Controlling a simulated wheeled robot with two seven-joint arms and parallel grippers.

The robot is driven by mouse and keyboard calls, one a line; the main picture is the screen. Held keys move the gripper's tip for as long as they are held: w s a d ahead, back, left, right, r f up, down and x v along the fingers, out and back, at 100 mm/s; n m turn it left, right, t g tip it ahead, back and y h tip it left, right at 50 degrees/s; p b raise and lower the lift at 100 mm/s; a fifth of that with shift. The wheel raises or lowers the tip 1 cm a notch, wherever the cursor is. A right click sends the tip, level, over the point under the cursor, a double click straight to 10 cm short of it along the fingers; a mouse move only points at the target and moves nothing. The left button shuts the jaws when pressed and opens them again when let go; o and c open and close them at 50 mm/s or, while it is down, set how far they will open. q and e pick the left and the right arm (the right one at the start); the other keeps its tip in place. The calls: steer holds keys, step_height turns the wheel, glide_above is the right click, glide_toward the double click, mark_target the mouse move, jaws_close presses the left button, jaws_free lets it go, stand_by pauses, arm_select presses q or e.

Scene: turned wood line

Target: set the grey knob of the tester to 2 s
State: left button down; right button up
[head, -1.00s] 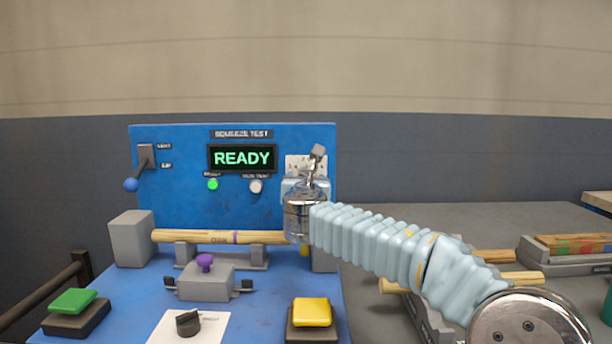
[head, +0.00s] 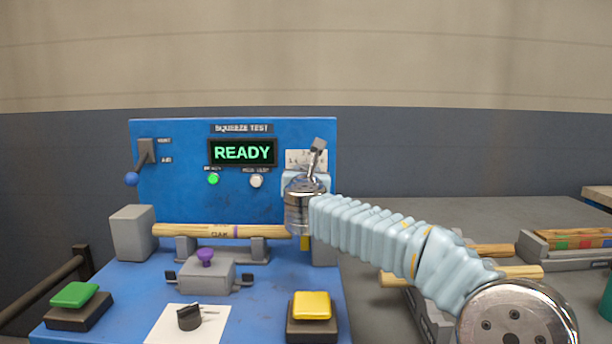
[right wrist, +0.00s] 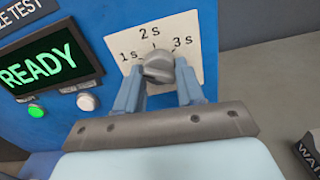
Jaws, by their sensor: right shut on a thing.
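The grey knob (right wrist: 158,66) sits on a white dial plate (right wrist: 185,30) marked 1 s, 2 s and 3 s in the right wrist view. My right gripper (right wrist: 157,82) is shut on the knob, one blue finger on each side. The knob's bar lies at a slant, and I cannot tell exactly which mark it points to. In the head view the plate (head: 294,160) shows at the right of the blue tester (head: 180,205), and my wrist hides the knob. The tester's display (head: 242,152) reads READY, with a green lamp lit below it. My left gripper is not in view.
A wooden rod (head: 190,230) lies across grey supports below my right wrist. In front are a purple-knobbed block (head: 207,277), a black knob (head: 189,317), a green button (head: 75,294) and a yellow button (head: 312,305). A blue-tipped lever (head: 146,152) is at the left.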

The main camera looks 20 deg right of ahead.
steer(key=shift+f+m+b, duration=0.2)
steer(key=shift+m+b, duration=0.65)
steer(key=shift+m, duration=0.15)
steer(key=m+b, duration=0.2)
steer(key=shift+a+m, duration=0.1)
steer(key=shift+m, duration=0.2)
steer(key=m+b, duration=0.2)
steer(key=m, duration=0.1)
steer(key=shift+r+m+b, duration=0.15)
steer(key=shift+m+b, duration=0.65)
steer(key=shift+m, duration=1.1)
steer(key=o, duration=1)
steer(key=shift+r, duration=0.1)
